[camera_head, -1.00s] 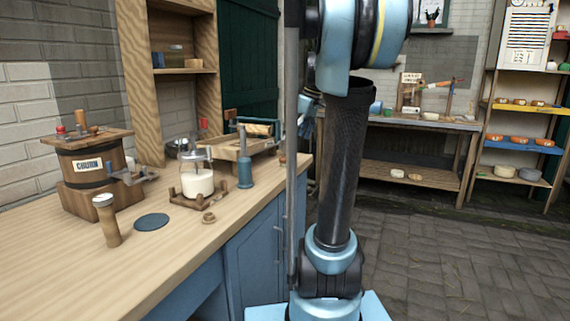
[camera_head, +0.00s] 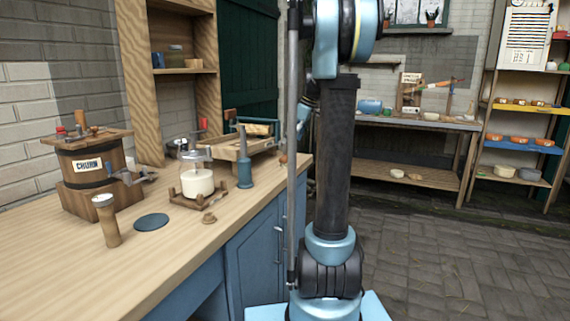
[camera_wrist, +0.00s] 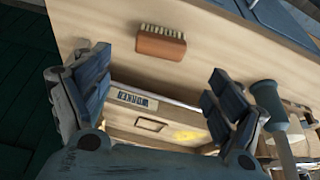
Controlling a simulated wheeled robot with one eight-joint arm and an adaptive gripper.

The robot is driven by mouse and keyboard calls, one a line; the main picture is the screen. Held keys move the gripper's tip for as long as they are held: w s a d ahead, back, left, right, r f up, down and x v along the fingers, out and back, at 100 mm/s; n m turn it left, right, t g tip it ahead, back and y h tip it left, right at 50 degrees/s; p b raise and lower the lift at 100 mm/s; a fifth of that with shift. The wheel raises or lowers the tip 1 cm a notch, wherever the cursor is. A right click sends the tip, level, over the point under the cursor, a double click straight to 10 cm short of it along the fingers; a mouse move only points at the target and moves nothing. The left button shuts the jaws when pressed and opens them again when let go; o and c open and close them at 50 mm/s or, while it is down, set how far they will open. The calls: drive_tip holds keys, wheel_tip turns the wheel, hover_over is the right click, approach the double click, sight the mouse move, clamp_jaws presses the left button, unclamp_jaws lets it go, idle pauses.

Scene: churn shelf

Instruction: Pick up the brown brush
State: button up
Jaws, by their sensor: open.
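A brown brush (camera_wrist: 161,43) with pale bristles lies on the wooden counter (camera_wrist: 100,22) in the wrist view, above and between the fingers in the picture. My gripper (camera_wrist: 152,92) is open and empty, its dark pads wide apart. The brush is beyond the fingertips and not between the pads.
A wooden tray with a label (camera_wrist: 137,99) lies below the brush, between the fingers in the picture. A blue-grey cylinder tool (camera_wrist: 268,104) stands near the right finger. The counter (camera_head: 60,260) also holds a churn (camera_head: 93,177) and a glass jar (camera_head: 197,180).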

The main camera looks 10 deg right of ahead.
sight(286, 156)
drive_tip(key=shift+x, duration=4.65)
drive_tip(key=shift+d, duration=0.1)
drive_tip(key=c, duration=1.2)
